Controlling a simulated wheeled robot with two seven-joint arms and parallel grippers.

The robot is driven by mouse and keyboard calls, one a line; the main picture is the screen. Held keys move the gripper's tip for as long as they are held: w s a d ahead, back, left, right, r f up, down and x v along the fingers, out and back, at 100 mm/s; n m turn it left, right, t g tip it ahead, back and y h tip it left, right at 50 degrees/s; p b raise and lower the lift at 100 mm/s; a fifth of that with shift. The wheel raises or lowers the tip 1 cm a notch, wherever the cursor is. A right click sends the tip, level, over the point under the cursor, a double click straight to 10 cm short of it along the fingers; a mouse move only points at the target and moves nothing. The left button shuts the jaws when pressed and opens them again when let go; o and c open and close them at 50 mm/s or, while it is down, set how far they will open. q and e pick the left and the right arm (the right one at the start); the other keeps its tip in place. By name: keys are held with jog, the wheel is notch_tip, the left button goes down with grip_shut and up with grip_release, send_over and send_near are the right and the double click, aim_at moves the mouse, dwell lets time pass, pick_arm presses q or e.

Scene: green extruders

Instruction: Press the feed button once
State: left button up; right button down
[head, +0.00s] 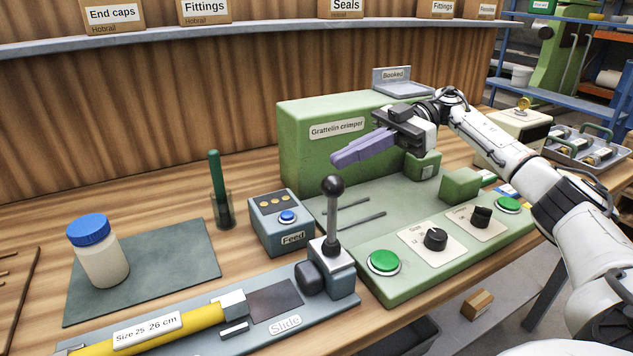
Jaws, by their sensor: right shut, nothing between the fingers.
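The feed button is a small blue button (287,216) on top of a grey-blue box labelled "Feed" (293,240), near the middle of the bench. Several small yellowish lights or marks sit behind the button on the same box. My right gripper (335,160) is shut and empty, with its purple fingers pointing left. It hangs in front of the green "Grattelin crimper" (300,125), to the right of and higher in the picture than the feed box, apart from the button. My left gripper is not in view.
A lever with a black ball knob (333,186) stands on the "Slide" unit (285,323), just right of the feed box. A green tool in a cup (219,195) stands left of the box. A blue-capped jar (98,255) stands on a mat. Green buttons (384,262) and dials are at right.

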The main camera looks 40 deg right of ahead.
send_over(302, 215)
jog(key=shift+a+f+b, duration=0.2)
jog(key=shift+f+b, duration=0.15)
jog(key=shift+f, duration=0.9)
jog(key=f, duration=0.2)
jog(key=shift+d+f, duration=0.2)
jog(key=shift+f, duration=0.1)
jog(key=shift+f+b, duration=0.35)
jog(key=shift+f, duration=0.25)
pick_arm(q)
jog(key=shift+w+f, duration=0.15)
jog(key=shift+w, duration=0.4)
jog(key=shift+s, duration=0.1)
